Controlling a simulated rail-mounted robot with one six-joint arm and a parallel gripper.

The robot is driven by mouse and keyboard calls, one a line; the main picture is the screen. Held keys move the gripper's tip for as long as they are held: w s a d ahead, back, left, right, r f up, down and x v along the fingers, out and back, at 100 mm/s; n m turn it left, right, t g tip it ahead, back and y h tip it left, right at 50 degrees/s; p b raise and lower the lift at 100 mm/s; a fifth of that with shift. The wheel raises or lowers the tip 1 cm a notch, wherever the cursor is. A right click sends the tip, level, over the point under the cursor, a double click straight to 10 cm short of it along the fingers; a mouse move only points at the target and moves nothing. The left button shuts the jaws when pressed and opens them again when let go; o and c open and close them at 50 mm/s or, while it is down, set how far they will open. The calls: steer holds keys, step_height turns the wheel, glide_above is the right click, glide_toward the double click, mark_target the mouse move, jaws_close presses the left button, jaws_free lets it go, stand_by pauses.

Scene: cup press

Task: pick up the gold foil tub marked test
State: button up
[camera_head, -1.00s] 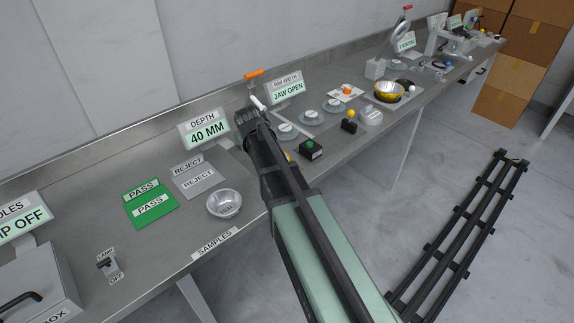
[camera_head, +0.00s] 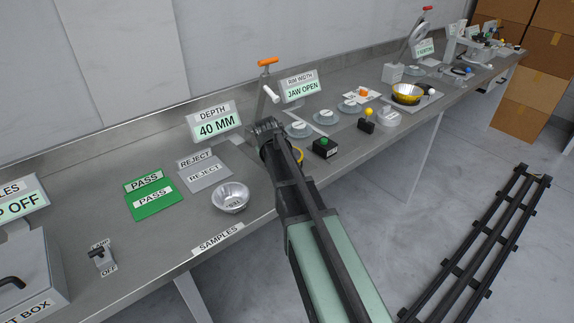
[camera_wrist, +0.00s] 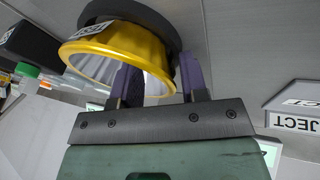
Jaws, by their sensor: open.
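The gold foil tub (camera_wrist: 115,50) is close up in the wrist view, with a silver inside and a white label that shows upside down. It is tilted in the picture, against a dark round piece. My gripper (camera_wrist: 158,85) is open at its rim. The left finger overlaps the tub's opening and the right finger is beside its edge; I cannot tell whether they touch it. In the head view my gripper (camera_head: 266,130) is over the bench, and only a yellow sliver (camera_head: 299,155) shows behind my arm, probably the tub.
A larger gold bowl (camera_head: 407,94) stands farther right on the bench. A silver bowl (camera_head: 230,197) is near the front edge, left of my arm. A green-button box (camera_head: 325,148) and a yellow-knob lever (camera_head: 367,120) stand to the right. A depth sign (camera_head: 213,121) is behind.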

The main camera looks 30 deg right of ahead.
jaws_close()
steer(key=shift+r, duration=0.1)
step_height(320, 180, up, 10)
steer(key=p, duration=1)
steer(key=shift+r, duration=0.15)
